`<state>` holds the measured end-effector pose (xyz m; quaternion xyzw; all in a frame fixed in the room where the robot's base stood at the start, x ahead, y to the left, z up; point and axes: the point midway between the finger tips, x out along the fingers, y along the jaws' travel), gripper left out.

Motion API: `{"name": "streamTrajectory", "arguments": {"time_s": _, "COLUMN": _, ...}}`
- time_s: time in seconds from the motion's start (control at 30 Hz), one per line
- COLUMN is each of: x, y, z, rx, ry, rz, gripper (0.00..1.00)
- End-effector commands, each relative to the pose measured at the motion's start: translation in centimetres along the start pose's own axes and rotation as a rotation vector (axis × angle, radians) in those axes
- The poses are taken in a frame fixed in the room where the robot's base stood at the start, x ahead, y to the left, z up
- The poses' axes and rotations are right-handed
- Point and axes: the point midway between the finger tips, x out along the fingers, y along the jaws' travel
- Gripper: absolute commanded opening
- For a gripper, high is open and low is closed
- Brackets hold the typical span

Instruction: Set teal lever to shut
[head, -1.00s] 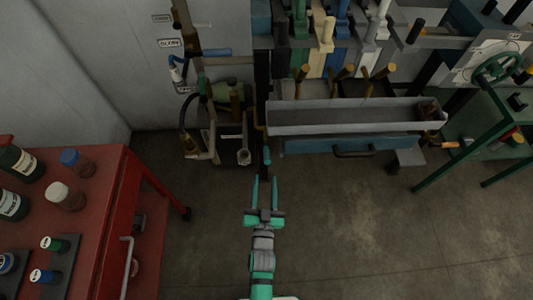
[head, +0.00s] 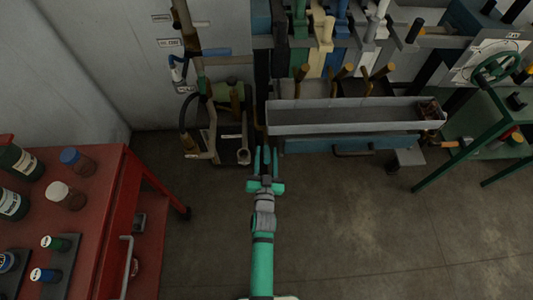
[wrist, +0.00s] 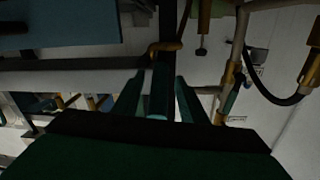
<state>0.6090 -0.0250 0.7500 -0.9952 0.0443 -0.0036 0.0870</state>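A narrow teal bar, which looks like the teal lever (head: 266,154), hangs below the left end of the grey trough in the head view. It also shows in the wrist view (wrist: 160,92), at the lower end of a dark upright post. My gripper (head: 266,160) is open, with one finger on each side of the bar. In the wrist view my gripper (wrist: 159,98) shows a gap left of the bar; the right finger is very close to it, and I cannot tell whether they touch. The lever's pivot and any position marks are not clear.
The grey trough (head: 350,128) and a blue drawer front (head: 310,145) lie just right of my gripper. Pipes and a hose (head: 185,125) stand to the left. A red cart (head: 100,215) with bottles is at left, a green table (head: 470,150) at right. The floor between is clear.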

Motion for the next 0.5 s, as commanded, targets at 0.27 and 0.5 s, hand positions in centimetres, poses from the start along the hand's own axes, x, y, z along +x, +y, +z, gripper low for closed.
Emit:
{"name": "streamTrajectory", "arguments": {"time_s": 0.27, "x": 0.45, "y": 0.09, "z": -0.02, "rx": 0.000, "ry": 0.000, "rz": 0.002, "gripper": 0.39}}
{"name": "streamTrajectory", "arguments": {"time_s": 0.5, "x": 0.43, "y": 0.08, "z": -0.03, "rx": 0.000, "ry": 0.001, "rz": 0.002, "gripper": 0.03}}
